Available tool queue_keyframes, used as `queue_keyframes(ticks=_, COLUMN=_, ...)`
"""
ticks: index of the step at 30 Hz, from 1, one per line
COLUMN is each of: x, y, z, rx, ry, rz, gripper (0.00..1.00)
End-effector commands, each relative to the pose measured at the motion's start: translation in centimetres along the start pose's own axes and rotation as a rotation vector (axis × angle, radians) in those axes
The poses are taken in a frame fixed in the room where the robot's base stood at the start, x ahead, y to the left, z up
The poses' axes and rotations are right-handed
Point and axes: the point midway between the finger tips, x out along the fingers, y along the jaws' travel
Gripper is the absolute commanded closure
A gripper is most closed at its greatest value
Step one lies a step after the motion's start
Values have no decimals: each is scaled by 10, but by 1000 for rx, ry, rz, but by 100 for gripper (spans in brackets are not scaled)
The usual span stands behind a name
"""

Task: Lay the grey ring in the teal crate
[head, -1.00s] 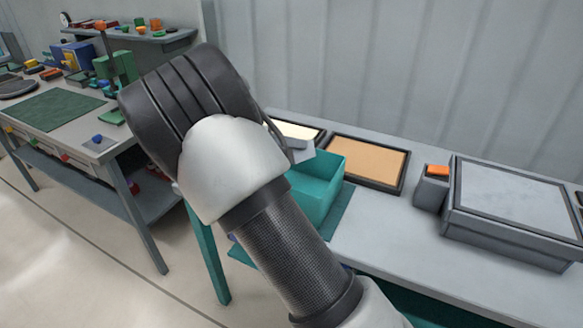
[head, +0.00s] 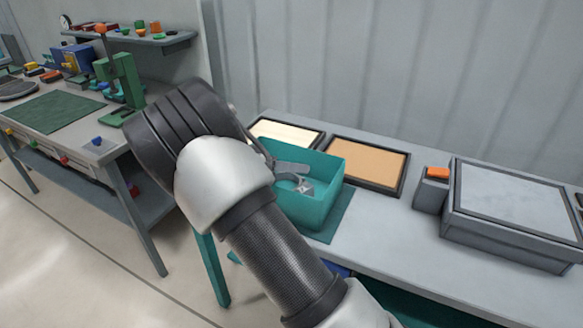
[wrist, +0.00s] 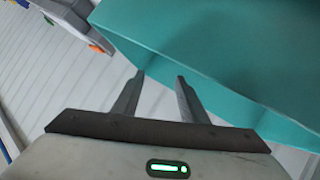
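The teal crate (head: 326,190) stands on the grey bench in the head view, and its teal wall fills the upper right of the wrist view (wrist: 235,60). My gripper (head: 303,184) reaches over the crate's left side, with its grey fingers over or inside the opening. In the wrist view my gripper (wrist: 161,76) has its two fingers apart with nothing seen between them. I cannot make out the grey ring in either view. My arm and the near wall hide part of the crate's inside.
Behind the crate lie a cream framed tray (head: 287,132) and an orange-tan framed tray (head: 366,162). To the right are a small grey box with an orange top (head: 432,186) and a large grey lidded bin (head: 515,215). A teal mat (head: 338,222) lies under the crate.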

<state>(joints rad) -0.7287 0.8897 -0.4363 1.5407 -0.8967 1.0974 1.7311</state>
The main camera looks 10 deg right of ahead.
Motion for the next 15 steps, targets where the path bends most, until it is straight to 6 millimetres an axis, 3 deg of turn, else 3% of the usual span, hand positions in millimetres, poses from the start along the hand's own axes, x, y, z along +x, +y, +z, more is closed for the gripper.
queue_keyframes(ticks=8, x=-2, y=0, z=0, rx=0, ry=0, rz=-1, gripper=61)
queue_keyframes(ticks=15, x=-37, y=-1, z=0, rx=0, ry=1, rz=-5, gripper=61)
